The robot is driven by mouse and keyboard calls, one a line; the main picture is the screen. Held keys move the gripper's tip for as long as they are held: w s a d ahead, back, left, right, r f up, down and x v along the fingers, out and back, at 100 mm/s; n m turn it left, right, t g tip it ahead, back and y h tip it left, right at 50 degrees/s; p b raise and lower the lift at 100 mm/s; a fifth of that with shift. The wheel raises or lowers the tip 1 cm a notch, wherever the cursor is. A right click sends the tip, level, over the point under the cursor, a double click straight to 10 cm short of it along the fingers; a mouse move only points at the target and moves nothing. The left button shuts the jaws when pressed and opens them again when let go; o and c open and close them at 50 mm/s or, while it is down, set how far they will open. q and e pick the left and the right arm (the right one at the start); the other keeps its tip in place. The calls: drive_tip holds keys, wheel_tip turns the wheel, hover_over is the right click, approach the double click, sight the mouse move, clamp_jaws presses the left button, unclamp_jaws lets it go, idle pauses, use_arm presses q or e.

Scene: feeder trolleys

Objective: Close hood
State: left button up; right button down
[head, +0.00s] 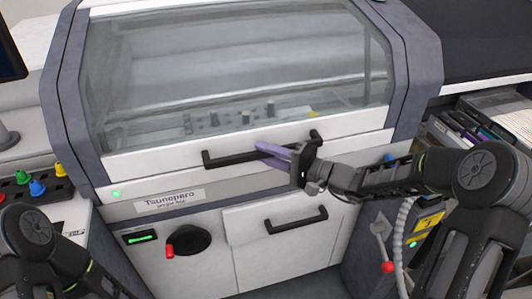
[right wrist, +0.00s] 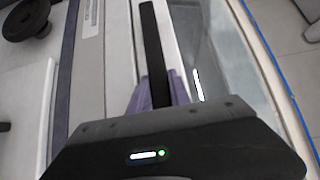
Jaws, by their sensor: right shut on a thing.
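The hood (head: 140,160) of the machine has a large glass window and a white lower frame. It looks down, its lower edge just above a grey strip; I cannot tell if a small gap is left. A black bar handle (head: 225,159) runs across the white frame. My right gripper (head: 275,152), with purple fingers, is shut on the handle right of its middle. In the right wrist view the handle (right wrist: 152,45) runs between the purple fingers of my right gripper (right wrist: 160,95). My left arm shows at the lower left, but its gripper is out of view.
Below the hood are a black knob (head: 180,240) with a red tip and a drawer with a black handle (head: 297,219). Coloured buttons (head: 37,187) stand at the left. A shelf with folders (head: 465,130) is at the right, partly behind my right arm.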

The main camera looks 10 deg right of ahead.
idle(0.8)
drive_tip(key=s+r+m+h+p, duration=0.1)
drive_tip(key=s+r+p, duration=0.3)
drive_tip(key=r, duration=0.3)
drive_tip(key=shift+r+g+p, duration=0.25)
drive_tip(key=shift+g+p, duration=0.15)
drive_tip(key=shift+p, duration=0.1)
drive_tip(key=shift+d, duration=0.15)
drive_tip(key=c, duration=1.2)
unclamp_jaws()
